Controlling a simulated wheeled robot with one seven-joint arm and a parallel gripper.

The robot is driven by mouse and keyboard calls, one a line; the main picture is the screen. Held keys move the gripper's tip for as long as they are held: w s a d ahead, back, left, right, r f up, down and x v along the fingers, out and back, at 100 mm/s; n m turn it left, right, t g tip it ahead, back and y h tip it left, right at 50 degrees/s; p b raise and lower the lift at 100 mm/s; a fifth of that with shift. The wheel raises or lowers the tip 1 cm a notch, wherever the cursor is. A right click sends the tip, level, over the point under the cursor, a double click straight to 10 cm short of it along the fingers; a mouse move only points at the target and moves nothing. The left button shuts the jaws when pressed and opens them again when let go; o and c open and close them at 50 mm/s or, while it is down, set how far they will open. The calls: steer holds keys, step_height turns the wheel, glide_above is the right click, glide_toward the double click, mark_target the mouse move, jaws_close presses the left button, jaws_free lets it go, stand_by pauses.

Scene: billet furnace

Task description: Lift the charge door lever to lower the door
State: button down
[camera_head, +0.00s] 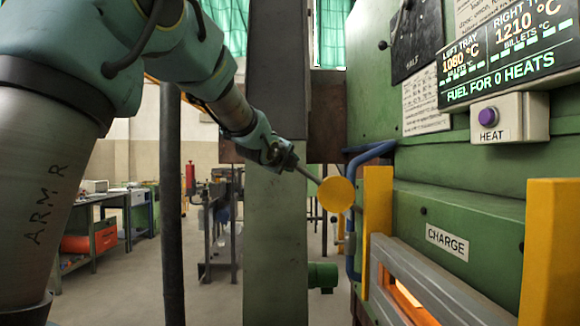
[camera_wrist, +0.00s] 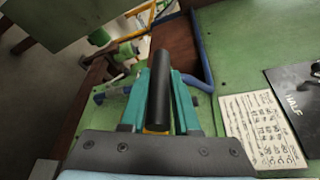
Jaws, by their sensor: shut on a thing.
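The charge door lever (camera_head: 309,176) is a thin metal rod in the head view. It slopes up and left from a yellow round disc (camera_head: 336,194) at the furnace's left side. My gripper (camera_head: 284,156) is shut on its upper end. In the wrist view, a black cylindrical grip (camera_wrist: 160,85) lies between the teal fingers of my gripper (camera_wrist: 161,100). The charge door area, with a grey frame (camera_head: 440,284), is at the lower right of the head view below the CHARGE label (camera_head: 447,242). An orange glow shows in its slot. The door's full extent is cut off by the picture edge.
Yellow uprights (camera_head: 377,225) flank the charge opening. A blue pipe (camera_head: 370,152) bends near the lever. A green-grey column (camera_head: 275,245) stands behind my gripper. A HEAT button box (camera_head: 496,118) and a display (camera_head: 508,52) are at upper right. Benches stand far left.

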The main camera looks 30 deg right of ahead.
steer(key=shift+s+d+r, duration=0.15)
steer(key=shift+d+r, duration=0.05)
steer(key=shift+r, duration=0.15)
steer(key=c, duration=1)
jaws_free()
steer(key=o, duration=0.3)
steer(key=shift+f, duration=0.15)
steer(key=shift+o, duration=0.2)
steer(key=shift+a, duration=0.1)
steer(key=b+v, duration=0.5)
steer(key=v, duration=0.5)
steer(key=shift+s+a+b, duration=0.2)
steer(key=shift+b, duration=0.2)
